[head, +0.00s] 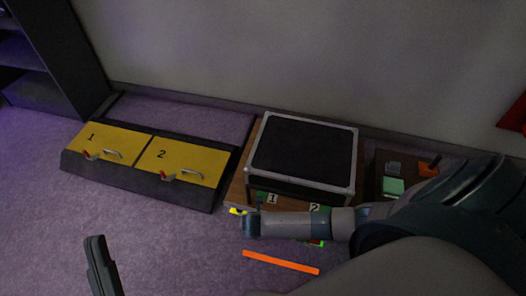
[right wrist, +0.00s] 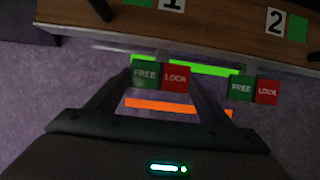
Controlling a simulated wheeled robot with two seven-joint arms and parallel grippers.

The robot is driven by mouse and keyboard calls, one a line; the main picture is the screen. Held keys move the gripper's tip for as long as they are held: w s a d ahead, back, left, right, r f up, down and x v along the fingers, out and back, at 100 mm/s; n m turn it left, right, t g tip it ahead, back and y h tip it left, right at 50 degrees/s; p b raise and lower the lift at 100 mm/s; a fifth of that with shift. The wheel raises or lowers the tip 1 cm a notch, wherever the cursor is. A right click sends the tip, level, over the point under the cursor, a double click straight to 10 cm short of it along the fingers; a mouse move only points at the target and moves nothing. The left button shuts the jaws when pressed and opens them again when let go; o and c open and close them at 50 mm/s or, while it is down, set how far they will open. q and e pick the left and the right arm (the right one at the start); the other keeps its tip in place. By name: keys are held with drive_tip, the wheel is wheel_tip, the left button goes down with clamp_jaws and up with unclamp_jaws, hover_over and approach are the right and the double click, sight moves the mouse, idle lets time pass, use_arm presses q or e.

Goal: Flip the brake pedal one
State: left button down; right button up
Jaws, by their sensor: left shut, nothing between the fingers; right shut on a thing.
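Brake pedal one (right wrist: 146,74) shows in the right wrist view as a plate with a green FREE half and a red LOCK half, below the number 1 label (right wrist: 173,4). My right gripper (right wrist: 161,78) is shut on it, with a finger at each side. A second FREE/LOCK pedal (right wrist: 241,89) sits to the right below the number 2 label (right wrist: 275,21), apart from my fingers. Which way pedal one is tipped I cannot tell. In the head view my right arm hides most of the pedals. My left gripper (head: 97,262) is shut and empty over the floor at lower left.
A black case with a pale frame (head: 304,148) stands on the wooden bench. Yellow hatches (head: 105,142) numbered 1 and 2 lie to the left. An orange strip (head: 280,262) is on the purple floor in front. A side table (head: 382,165) is to the right. The front-left floor is clear.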

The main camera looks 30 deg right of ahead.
drive_tip(key=shift+s+d+t+y+p, duration=0.25)
drive_tip(key=shift+s+t+y+p, duration=0.05)
drive_tip(key=shift+t+y+p, duration=0.45)
drive_tip(key=shift+m, duration=0.3)
use_arm(q)
wheel_tip(320, 180, down, 6)
drive_tip(key=w+d+g+y, duration=0.1)
drive_tip(key=g, duration=0.2)
drive_tip(key=shift+w+d+g, duration=0.35)
drive_tip(key=shift+g, duration=0.05)
drive_tip(key=shift+r, duration=0.1)
use_arm(e)
drive_tip(key=o, duration=1.1)
drive_tip(key=shift+c, duration=0.2)
drive_tip(key=shift+r, duration=0.1)
